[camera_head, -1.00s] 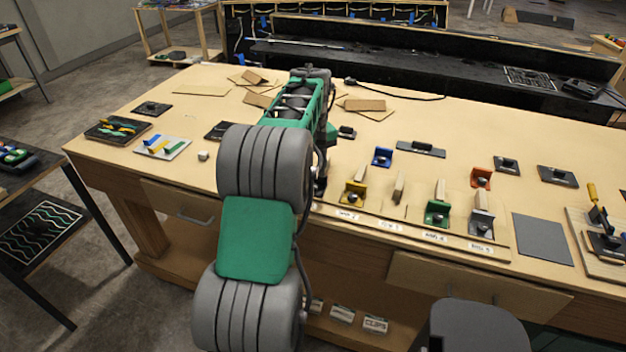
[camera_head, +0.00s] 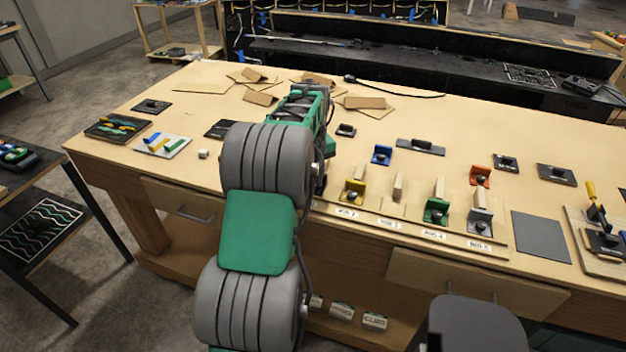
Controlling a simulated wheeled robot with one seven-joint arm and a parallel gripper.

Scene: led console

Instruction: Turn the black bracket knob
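Several small brackets with dark round knobs stand on the workbench (camera_head: 480,150): a yellow bracket (camera_head: 353,194), a blue bracket (camera_head: 381,155), a green bracket (camera_head: 436,212), a grey bracket (camera_head: 480,222) and an orange bracket (camera_head: 480,175). I cannot clearly pick out a black bracket. A small black part (camera_head: 346,130) lies right of my arm, too small to identify.
Wooden blocks (camera_head: 397,187) stand among the brackets, behind a labelled front strip (camera_head: 433,235). A dark flat pad (camera_head: 541,238) lies to the right. Loose wooden pieces (camera_head: 364,103) lie behind my arm. A striped tray (camera_head: 118,127) sits at the left.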

